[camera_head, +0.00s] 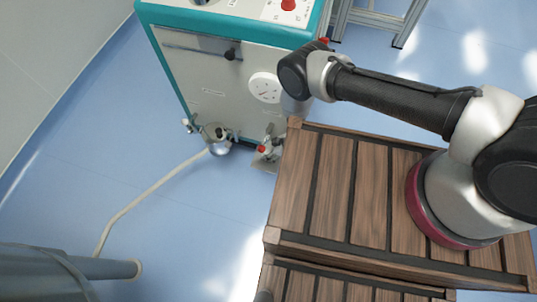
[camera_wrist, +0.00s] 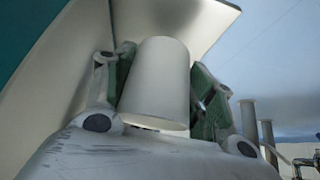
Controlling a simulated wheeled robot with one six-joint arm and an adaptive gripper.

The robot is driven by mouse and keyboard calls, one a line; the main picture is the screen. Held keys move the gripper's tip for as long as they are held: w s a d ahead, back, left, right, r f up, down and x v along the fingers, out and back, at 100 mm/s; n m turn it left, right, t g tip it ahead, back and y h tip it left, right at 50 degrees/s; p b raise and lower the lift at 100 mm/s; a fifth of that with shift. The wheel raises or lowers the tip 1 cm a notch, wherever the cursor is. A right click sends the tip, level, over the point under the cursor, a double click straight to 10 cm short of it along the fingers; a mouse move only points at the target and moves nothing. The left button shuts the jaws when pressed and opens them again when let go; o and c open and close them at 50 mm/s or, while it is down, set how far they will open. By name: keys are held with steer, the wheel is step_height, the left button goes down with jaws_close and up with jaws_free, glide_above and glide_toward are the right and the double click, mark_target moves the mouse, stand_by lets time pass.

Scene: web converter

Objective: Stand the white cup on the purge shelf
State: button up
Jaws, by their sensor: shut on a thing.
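In the wrist view, my gripper (camera_wrist: 161,70) is shut on the white cup (camera_wrist: 158,95), with a green-padded finger on each side. The cup looks plain and cylindrical and stands roughly upright in the picture. In the head view, the wrist end of my arm is beside the front right edge of the teal-and-white machine (camera_head: 205,85); the gripper and cup cannot be made out clearly there. A small grey ledge (camera_head: 264,165) with a red-topped fitting sits low at the machine's right corner. I cannot tell whether it is the purge shelf.
Valves (camera_head: 217,137) and a pale hose (camera_head: 150,190) are lower down, the hose running across the blue floor. A slatted wooden surface (camera_head: 330,190) lies under my arm. Floor at left is mostly clear.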

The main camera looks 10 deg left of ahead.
mark_target(268, 151)
steer(key=shift+a, duration=0.35)
steer(key=shift+a+f, duration=0.1)
steer(key=shift+f, duration=1.65)
steer(key=shift+f, duration=0.15)
steer(key=o, duration=0.9)
steer(key=shift+o, duration=0.2)
